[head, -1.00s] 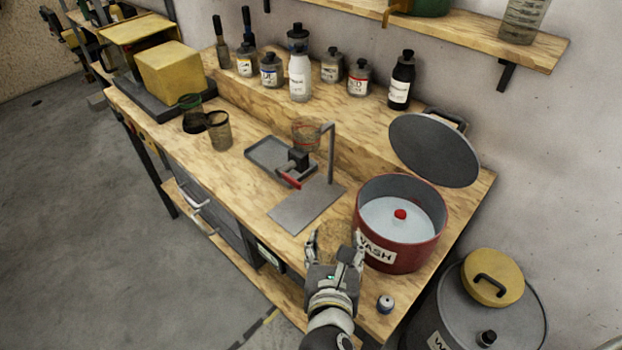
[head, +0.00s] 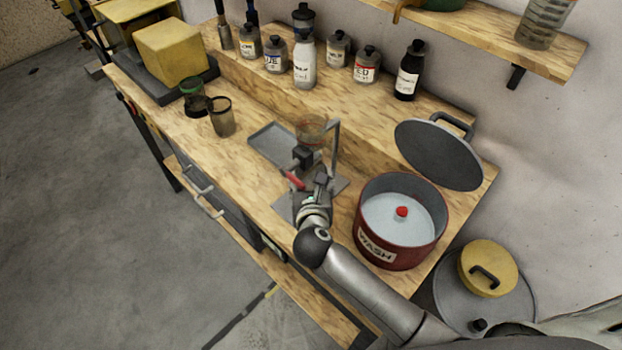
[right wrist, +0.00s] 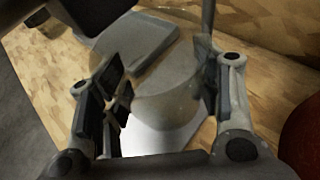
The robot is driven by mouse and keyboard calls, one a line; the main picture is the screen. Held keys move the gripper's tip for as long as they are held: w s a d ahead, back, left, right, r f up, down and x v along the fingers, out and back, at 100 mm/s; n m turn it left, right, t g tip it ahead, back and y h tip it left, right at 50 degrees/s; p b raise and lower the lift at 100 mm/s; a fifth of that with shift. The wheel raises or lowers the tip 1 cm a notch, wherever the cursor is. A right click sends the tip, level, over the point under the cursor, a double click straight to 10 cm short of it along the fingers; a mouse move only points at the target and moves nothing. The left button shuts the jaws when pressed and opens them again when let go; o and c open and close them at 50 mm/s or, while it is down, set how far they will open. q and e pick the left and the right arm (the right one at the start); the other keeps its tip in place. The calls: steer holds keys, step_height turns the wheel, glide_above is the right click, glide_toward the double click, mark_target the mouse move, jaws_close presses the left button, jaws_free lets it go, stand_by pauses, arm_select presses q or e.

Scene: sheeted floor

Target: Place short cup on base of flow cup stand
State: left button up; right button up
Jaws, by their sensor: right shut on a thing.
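The flow cup stand has a flat grey base plate (head: 283,207), an upright post (head: 335,150) and a clear red-rimmed cup (head: 312,131) held up beside the post. A dark clamp with a red handle (head: 294,180) sits below that cup. My right gripper (head: 322,182) is over the base plate and hides part of it. In the right wrist view its fingers are shut on a see-through greyish short cup (right wrist: 165,95), with the pale base plate (right wrist: 155,140) below. I cannot tell whether the cup touches the plate. The left gripper is not in view.
A grey tray (head: 268,146) lies behind the stand. The red wash pot (head: 372,247) stands close to the right, its lid (head: 438,155) leaning behind. A brownish tumbler (head: 222,118) stands at the left. Several bottles line the raised shelf. The clamp hangs near my gripper.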

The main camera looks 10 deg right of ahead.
mark_target(311, 179)
steer(key=shift+w, duration=0.45)
steer(key=shift+w+d, duration=0.15)
steer(key=shift+w, duration=0.05)
steer(key=shift+w+d+r+p, duration=0.15)
steer(key=shift+w+p, duration=0.15)
steer(key=shift+w, duration=0.15)
step_height(311, 179, down, 3)
steer(key=shift+s+r, duration=0.15)
steer(key=shift+r, duration=0.05)
steer(key=shift+f+p, duration=0.3)
steer(key=shift+f, duration=0.45)
steer(key=o, duration=0.9)
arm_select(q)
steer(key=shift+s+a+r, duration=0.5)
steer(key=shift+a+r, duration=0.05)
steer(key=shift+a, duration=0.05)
arm_select(e)
steer(key=shift+o, duration=0.8)
